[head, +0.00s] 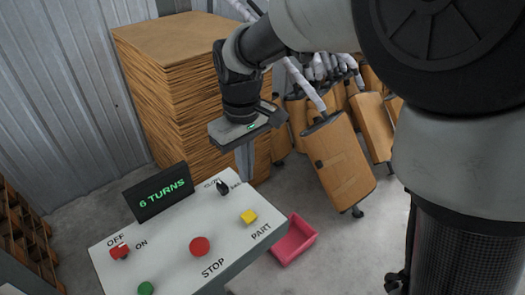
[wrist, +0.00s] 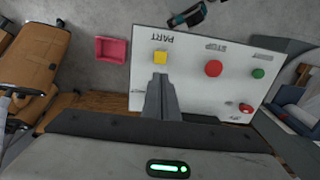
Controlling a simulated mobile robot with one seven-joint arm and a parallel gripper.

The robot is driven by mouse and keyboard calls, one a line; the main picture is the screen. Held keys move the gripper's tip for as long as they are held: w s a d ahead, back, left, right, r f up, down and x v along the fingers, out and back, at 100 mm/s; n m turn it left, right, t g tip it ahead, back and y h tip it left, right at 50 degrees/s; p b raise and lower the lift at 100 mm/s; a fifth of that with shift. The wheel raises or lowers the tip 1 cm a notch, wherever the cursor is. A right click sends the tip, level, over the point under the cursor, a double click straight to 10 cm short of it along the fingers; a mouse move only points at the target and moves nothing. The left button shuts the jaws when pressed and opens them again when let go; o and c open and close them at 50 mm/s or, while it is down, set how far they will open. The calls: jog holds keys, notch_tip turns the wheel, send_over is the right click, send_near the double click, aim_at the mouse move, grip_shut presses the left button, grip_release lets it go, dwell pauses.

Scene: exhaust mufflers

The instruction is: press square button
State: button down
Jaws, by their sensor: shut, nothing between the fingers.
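In the wrist view my gripper (wrist: 160,78) lines up with the yellow button in the picture. The head view shows the fingers apart from the button, toward the back. The button's top is uncovered in both views.
The panel also carries a round red button (head: 199,246), a green button (head: 146,288), a red switch (head: 119,251) and a black knob (head: 223,187). A display (head: 160,192) reads 6 TURNS. A pink bin (head: 294,240) lies right; stacked brown sheets (head: 165,85) stand behind.

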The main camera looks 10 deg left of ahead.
aim_at(249, 215)
notch_tip(249, 215, down, 14)
dwell(0.7)
